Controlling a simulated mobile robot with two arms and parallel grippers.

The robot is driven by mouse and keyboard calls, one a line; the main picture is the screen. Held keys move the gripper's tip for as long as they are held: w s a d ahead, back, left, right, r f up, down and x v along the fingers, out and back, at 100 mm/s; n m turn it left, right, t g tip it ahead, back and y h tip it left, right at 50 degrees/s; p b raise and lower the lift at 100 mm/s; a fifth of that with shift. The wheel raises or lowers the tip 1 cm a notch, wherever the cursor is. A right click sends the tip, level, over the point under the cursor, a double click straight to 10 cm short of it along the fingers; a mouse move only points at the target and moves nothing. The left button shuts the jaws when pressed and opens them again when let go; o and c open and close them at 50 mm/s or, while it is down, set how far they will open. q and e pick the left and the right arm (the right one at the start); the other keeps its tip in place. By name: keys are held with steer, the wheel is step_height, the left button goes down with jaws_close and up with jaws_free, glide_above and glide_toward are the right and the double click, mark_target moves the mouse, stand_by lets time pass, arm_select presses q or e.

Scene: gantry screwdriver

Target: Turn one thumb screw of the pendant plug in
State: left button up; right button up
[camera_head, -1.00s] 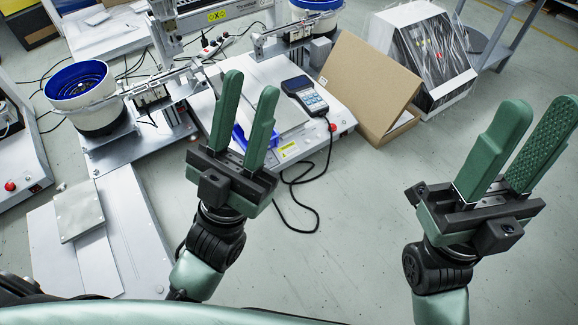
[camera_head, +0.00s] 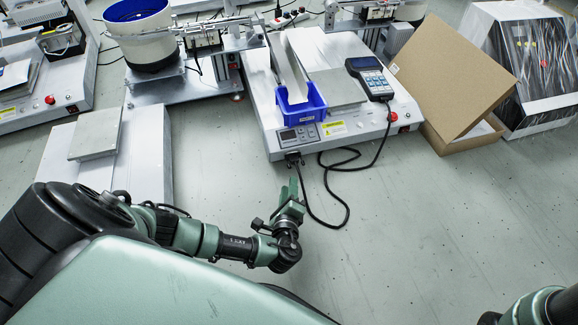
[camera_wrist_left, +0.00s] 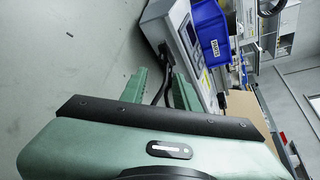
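The pendant plug (camera_head: 293,157) is a small dark connector in the front face of the white screwdriver machine (camera_head: 365,128), with a black cable (camera_head: 330,190) looping to the floor. The thumb screws are too small to make out. The grey pendant (camera_head: 371,80) lies on the machine's top. My left gripper (camera_head: 292,192) is in front of the machine, below the plug and apart from it. In the left wrist view its green fingers (camera_wrist_left: 160,84) are open, and the plug (camera_wrist_left: 164,50) and cable show beyond the gap. My right gripper is out of view.
An open cardboard box (camera_head: 450,85) stands to the right. A white bowl feeder (camera_head: 140,35) is at the back left.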

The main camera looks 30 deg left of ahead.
mark_target(289, 166)
arm_select(q)
steer(key=b+x, duration=0.2)
steer(key=x, duration=0.1)
steer(key=b+x, duration=0.2)
steer(key=x, duration=0.2)
steer(key=shift+a+b, duration=0.3)
steer(key=shift+b, duration=0.05)
steer(key=shift+w+a, duration=0.15)
steer(key=shift+w, duration=0.1)
jaws_close()
